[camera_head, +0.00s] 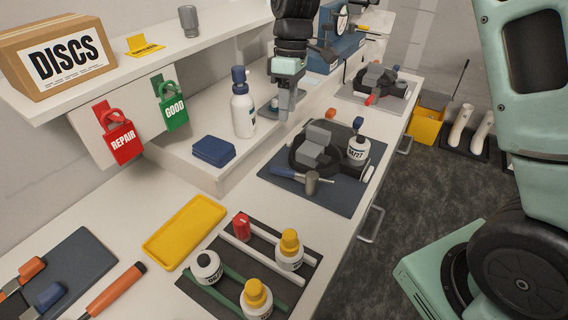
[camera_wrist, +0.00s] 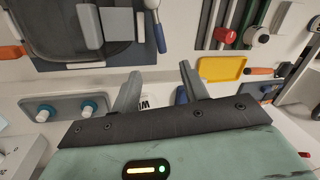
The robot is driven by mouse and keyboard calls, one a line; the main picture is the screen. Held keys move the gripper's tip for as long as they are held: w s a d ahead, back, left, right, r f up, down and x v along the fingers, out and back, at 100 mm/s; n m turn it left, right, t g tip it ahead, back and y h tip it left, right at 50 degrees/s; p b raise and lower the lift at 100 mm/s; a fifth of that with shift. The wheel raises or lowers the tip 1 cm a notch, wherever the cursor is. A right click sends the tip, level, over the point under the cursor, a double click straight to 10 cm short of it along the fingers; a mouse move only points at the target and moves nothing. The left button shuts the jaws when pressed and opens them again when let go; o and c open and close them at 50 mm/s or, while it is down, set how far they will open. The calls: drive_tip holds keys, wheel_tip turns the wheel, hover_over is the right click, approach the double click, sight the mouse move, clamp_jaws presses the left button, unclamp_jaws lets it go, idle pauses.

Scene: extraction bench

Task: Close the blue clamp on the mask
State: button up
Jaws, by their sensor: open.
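A black, ring-like mask body with grey blocks (camera_head: 312,151) lies on a dark mat in the middle of the bench. A blue-handled grey piece (camera_head: 290,174), which looks like the blue clamp, lies along its near edge. The wrist view shows the blue handle (camera_wrist: 159,36) beside the dark mask body (camera_wrist: 60,38). My gripper (camera_head: 284,112) points down above the bench, left of and behind the mask. In the wrist view its fingers (camera_wrist: 160,72) are apart and empty, clear of the clamp.
A taller blue-capped bottle (camera_head: 243,110) stands left of my gripper. Blue pads (camera_head: 213,151), a yellow tray (camera_head: 185,232) and several bottles and rods occupy the near bench. A shelf (camera_head: 150,70) overhangs the left.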

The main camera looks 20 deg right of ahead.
sight(284, 168)
drive_tip(key=s+f+p, duration=0.1)
drive_tip(key=f, duration=0.4)
drive_tip(key=a+f+p, duration=0.1)
drive_tip(key=f, duration=0.4)
drive_tip(key=s+f+p, duration=0.1)
drive_tip(key=f, duration=0.4)
drive_tip(key=shift+s+a+f, duration=0.3)
drive_tip(key=shift+a+f, duration=0.1)
drive_tip(key=shift+c, duration=0.2)
clamp_jaws()
